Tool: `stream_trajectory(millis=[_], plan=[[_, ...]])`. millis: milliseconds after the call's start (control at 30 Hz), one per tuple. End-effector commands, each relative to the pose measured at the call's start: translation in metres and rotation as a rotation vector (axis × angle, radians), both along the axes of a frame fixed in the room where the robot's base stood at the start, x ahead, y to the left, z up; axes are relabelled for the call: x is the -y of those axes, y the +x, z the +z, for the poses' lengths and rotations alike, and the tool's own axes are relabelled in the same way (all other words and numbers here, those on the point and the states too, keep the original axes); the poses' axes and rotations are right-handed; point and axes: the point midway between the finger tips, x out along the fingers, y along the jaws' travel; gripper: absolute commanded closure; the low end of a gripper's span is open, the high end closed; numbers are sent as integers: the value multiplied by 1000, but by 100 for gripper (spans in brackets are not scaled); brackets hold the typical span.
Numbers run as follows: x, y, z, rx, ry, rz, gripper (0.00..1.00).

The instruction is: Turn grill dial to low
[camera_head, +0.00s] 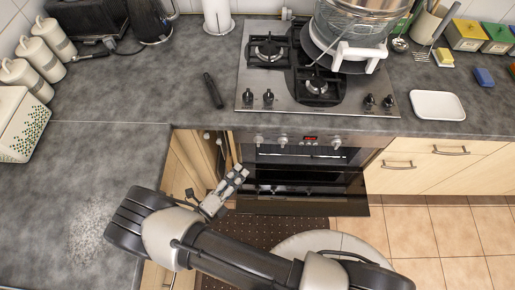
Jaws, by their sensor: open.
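My gripper (238,174) is open and empty, in front of the oven at its left side, just right of an open wooden cabinet door. The oven's control panel (298,138) runs under the counter edge. It carries a left dial (258,140), a second dial (282,141) and a right dial (336,143), with a small red-lit display (310,138) between the last two. The gripper is below the left dial in the picture and apart from it. The dial markings are too small to read, so I cannot tell which one is the grill dial or its setting.
The dark oven door (300,203) stands out from the oven front, below the panel. The open cabinet door (208,158) is close left of my gripper. The hob (300,100) above has its own black knobs (370,100). Tiled floor (430,235) is clear at right.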

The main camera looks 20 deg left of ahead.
Motion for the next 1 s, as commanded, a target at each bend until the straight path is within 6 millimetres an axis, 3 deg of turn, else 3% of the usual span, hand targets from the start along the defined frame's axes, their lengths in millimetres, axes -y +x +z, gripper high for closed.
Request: stream_trajectory(millis=[33,133,367,567,1000], plan=[[-2,-10,-17,0,-70,69,50],[-6,-22,-37,3,-163,162,50],[-7,-22,-49,7,-225,221,50],[0,12,-49,6,-222,213,50],[15,105,-49,6,-219,213,50]])
